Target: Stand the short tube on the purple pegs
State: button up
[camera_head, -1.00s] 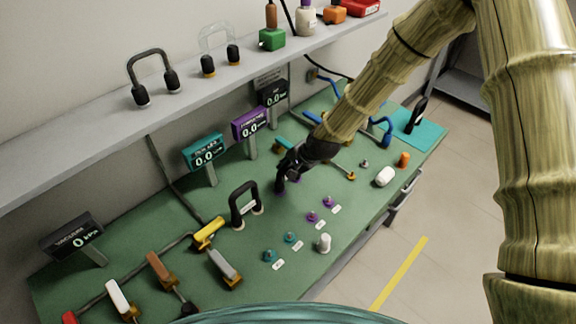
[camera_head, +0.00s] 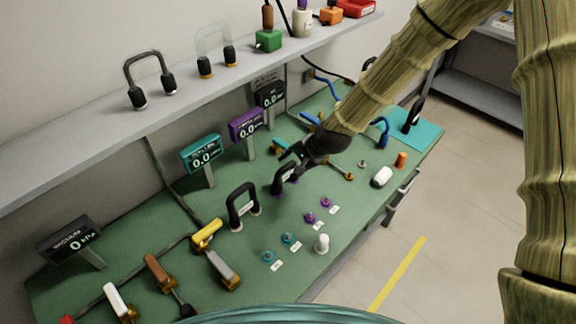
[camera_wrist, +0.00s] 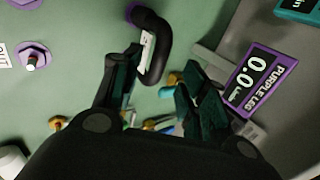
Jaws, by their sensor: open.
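The short tube, a black bent tube with a white label, shows in the wrist view (camera_wrist: 182,42) just beyond my fingertips. A purple ring (camera_wrist: 131,11) shows at its far end; its near end is hard to make out. In the head view the tube (camera_head: 277,181) stands upright on the green bench, just left of my gripper (camera_head: 291,166). In the wrist view my gripper (camera_wrist: 155,85) is open, its dark fingers apart on either side of the tube's near part. Whether they touch it I cannot tell. Two purple pegs (camera_head: 311,217) (camera_head: 325,202) with labels stand bare nearer the bench's front.
Another black tube (camera_head: 242,206) stands to the left. Displays, including the purple one (camera_head: 247,124), line the back under the shelf (camera_head: 185,88). Teal pegs (camera_head: 288,239) and a white knob (camera_head: 321,243) are near the front edge. Coloured valve handles (camera_head: 207,235) fill the left.

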jog(key=v, duration=0.6)
jog(key=shift+r, duration=0.15)
dwell(0.4)
